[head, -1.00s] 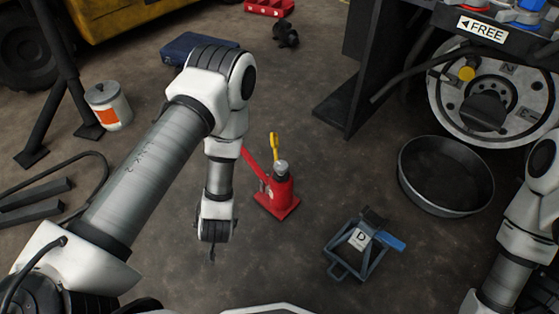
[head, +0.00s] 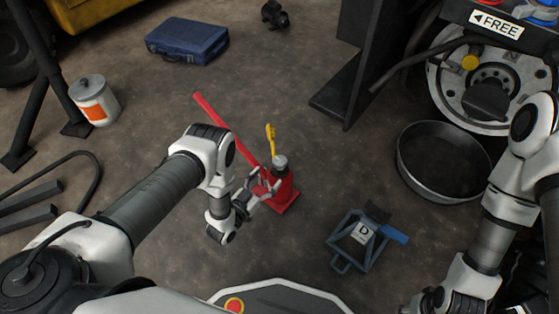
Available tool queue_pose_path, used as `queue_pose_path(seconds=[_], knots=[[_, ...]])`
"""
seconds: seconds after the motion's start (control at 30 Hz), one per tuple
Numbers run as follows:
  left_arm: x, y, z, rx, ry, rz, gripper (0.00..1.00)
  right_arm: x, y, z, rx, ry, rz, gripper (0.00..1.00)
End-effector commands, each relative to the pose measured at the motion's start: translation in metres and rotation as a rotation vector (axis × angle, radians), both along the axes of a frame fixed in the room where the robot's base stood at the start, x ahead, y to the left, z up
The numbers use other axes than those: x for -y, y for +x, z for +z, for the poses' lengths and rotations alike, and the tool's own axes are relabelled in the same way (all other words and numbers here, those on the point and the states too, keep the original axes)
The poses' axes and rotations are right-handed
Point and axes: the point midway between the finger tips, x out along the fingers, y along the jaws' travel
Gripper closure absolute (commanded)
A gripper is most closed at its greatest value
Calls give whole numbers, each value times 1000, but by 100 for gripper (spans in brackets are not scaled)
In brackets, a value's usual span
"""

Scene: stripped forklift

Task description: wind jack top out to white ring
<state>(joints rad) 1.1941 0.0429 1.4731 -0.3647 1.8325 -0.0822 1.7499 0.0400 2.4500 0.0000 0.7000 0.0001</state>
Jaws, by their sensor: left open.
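A red bottle jack (head: 285,193) stands upright on the floor near the middle of the head view. Its grey top (head: 280,162) shows at the upper end, and a yellow piece (head: 270,138) rises behind it. A long red handle (head: 228,130) slants up to the left from the jack. I cannot make out a white ring. My left gripper (head: 262,186) is open at the left side of the jack, its fingers close to the body; I cannot tell whether they touch it. My right arm is at the right edge, its gripper (head: 445,302) low in the view with its fingers unclear.
A blue jack stand (head: 362,238) marked D stands right of the jack. A black round pan (head: 440,165) lies below the wheel hub (head: 485,85). A dark upright post (head: 350,70) stands behind. A blue case (head: 187,41) and a white can (head: 94,101) are at left.

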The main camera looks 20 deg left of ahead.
Motion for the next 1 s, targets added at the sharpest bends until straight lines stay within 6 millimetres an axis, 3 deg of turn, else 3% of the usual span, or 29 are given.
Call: queue_pose_path(seconds=[0.4, 0.73, 0.77, 0.9, 1.0], knots=[[21, 64, -3, 8, -1, -2, 26, 0, 0, -32, 0, 0, 0, 60], [24, 74, 1, 5, -1, 0, 26, 0, 0, -33, 0, 0, 0, 60], [24, 74, 1, 5, -1, 0, 33, 0, 0, -33, 0, 0, 0, 60], [24, 74, 0, 5, -1, 0, 83, 0, 0, -33, 0, 0, 0, 60], [24, 74, 0, 5, -1, 0, 87, 0, 0, -33, 0, 0, 0, 60]])
